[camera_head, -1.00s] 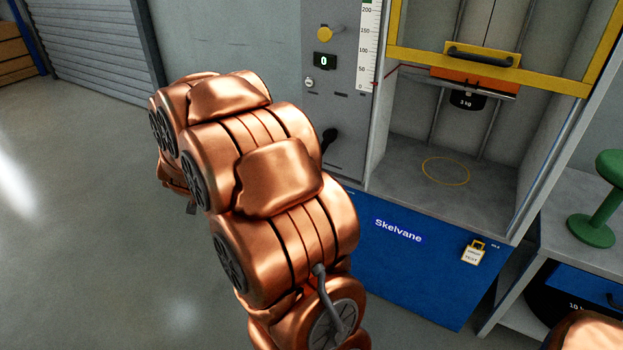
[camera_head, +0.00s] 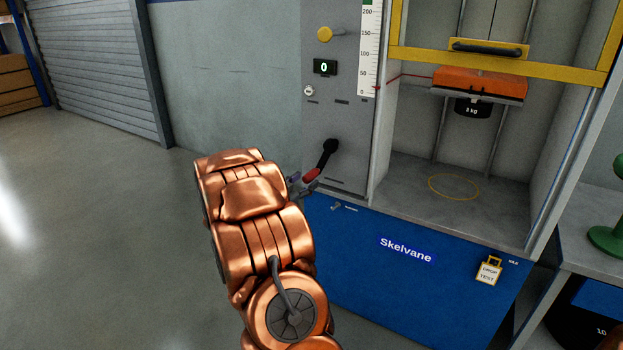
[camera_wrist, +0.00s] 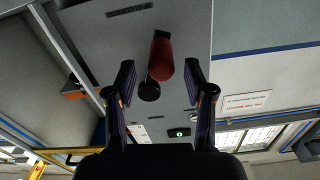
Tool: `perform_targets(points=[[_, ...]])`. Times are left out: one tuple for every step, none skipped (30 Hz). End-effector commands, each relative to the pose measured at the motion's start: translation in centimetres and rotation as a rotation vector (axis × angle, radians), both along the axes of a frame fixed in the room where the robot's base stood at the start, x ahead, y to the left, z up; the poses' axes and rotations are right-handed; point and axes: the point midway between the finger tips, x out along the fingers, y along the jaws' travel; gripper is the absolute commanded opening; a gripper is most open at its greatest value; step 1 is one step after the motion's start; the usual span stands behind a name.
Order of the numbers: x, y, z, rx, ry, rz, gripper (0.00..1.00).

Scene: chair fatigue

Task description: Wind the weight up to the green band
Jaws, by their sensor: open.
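The crank (camera_head: 328,150) on the grey panel has a black arm and a red grip, pointing down-left in the head view. In the wrist view the red grip (camera_wrist: 162,58) lies ahead between the finger ends. My gripper (camera_head: 301,186) is open beside the grip, partly hidden by my arm; it also shows in the wrist view (camera_wrist: 160,75). I cannot tell whether a finger touches it. The black weight (camera_head: 473,107) hangs under an orange carriage (camera_head: 480,83) in the cabinet. The red pointer stands near 0 on the scale (camera_head: 367,60). The green band (camera_head: 369,2) shows at the picture's top edge.
A yellow-framed guard (camera_head: 560,70) with a black handle crosses the cabinet's upper front. A yellow ring marks the cabinet floor. A green object (camera_head: 608,238) stands at the right. Floor at left is clear.

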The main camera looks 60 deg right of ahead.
Motion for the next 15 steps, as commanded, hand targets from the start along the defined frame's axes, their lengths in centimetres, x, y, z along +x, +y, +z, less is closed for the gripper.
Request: perform_targets(points=[[-0.1, -0.8, -0.1, -0.002, -0.001, -0.003, 0.53], [0.0, -1.2, -0.1, -0.003, -0.002, -0.002, 0.53], [0.1, -1.8, -0.1, -0.002, -0.002, -0.001, 0.53], [0.1, -2.1, -0.1, -0.001, -0.003, -0.001, 0.53], [0.1, -2.5, -0.1, -0.001, -0.002, 0.0, 0.53], [0.1, -3.0, -0.1, 0.0, -0.002, 0.0, 0.53], [0.1, -3.3, -0.1, -0.001, -0.001, -0.001, 0.53], [0.1, -3.6, -0.1, -0.001, -0.001, -0.001, 0.53], [0.2, -3.9, -0.1, -0.001, -0.001, 0.0, 0.53], [0.2, -4.2, -0.1, -0.001, -0.001, 0.0, 0.53], [0.2, -4.4, 0.0, -0.001, -0.001, 0.0, 0.53], [0.2, -4.6, 0.0, -0.001, -0.001, 0.001, 0.53], [0.3, -4.7, 0.0, -0.001, -0.001, 0.002, 0.53], [0.3, -4.8, 0.0, 0.0, -0.002, 0.002, 0.53], [0.3, -4.9, 0.0, 0.0, -0.002, 0.003, 0.53]])
